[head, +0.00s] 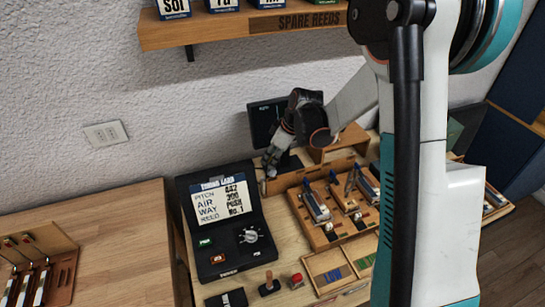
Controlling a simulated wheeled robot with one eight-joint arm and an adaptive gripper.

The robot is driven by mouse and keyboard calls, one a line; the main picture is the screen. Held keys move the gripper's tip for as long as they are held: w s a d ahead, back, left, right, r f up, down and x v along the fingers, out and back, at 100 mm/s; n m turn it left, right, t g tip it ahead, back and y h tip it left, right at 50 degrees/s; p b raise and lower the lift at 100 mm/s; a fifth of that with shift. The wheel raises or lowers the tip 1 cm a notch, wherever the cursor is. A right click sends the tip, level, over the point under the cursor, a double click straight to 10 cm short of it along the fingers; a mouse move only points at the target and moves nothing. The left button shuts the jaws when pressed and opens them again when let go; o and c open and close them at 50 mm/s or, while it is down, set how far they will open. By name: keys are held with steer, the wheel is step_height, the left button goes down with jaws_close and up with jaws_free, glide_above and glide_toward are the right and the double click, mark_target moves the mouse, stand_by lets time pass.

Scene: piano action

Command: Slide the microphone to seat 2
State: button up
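My gripper (271,163) points down at the back of the bench, in front of a dark screen (262,116) and by the left end of a low wooden rail (312,174). Its fingertips are small and partly hidden, and I cannot tell whether they are open or shut. A small pale piece shows at the fingertips; I cannot tell whether it is the microphone. I cannot make out the microphone or a seat marked 2 for certain. A wooden tray (330,243) with several metal reed parts stands in front of the rail.
A black tuning card case (222,270) with a lit screen and a knob stands left of the tray. A stamp (269,285) and a red button (297,281) lie in front. A spare reeds shelf (240,27) hangs above. My arm hides the bench's right part.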

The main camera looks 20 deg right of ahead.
jaws_close()
steer(key=d+b, duration=0.2)
steer(key=d, duration=1.9)
steer(key=shift+w, duration=0.45)
jaws_free()
